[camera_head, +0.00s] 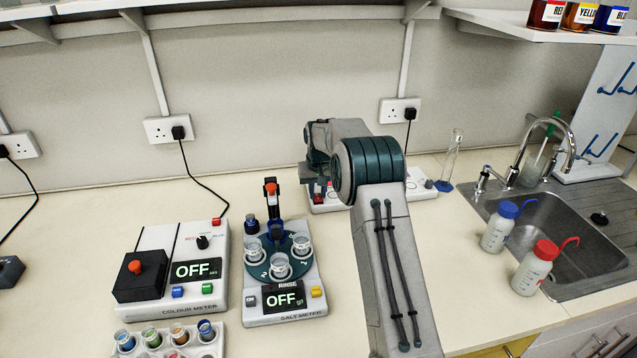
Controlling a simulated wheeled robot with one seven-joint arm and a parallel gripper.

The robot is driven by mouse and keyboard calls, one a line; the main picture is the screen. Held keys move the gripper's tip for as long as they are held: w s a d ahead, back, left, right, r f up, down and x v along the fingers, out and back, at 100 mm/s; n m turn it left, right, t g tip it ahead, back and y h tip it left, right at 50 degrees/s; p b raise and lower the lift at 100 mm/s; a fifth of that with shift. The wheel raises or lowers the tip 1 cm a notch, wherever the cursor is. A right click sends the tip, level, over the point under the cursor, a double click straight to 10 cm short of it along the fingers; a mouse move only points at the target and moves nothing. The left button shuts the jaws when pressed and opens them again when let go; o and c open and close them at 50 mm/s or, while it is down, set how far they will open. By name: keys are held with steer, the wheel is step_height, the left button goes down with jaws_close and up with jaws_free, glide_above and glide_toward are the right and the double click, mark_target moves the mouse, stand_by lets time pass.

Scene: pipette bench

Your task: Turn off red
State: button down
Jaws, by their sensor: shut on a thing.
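My gripper (318,183) is at the back of the bench, over a low white device (421,190) largely hidden behind my arm. The gripper is shut on a small red part (330,192) at the left of that device. The fingertips are small and partly hidden, so the exact shape of the held part cannot be told. A bottle labelled RED (547,13) stands on the upper right shelf, far from the gripper.
The colour meter (180,290) and salt meter (318,300) both show OFF, left of my arm. A rack of vials (165,340) is at the front. Wash bottles (535,268) stand by the sink (580,240) at right. A measuring cylinder (452,160) stands at the back.

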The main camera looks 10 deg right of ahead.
stand_by(0.3)
steer(key=c, duration=1.2)
jaws_free()
steer(key=shift+c, duration=0.2)
step_height(320, 180, up, 14)
steer(key=s+b, duration=0.1)
steer(key=shift+s, duration=0.4)
steer(key=shift+f, duration=0.15)
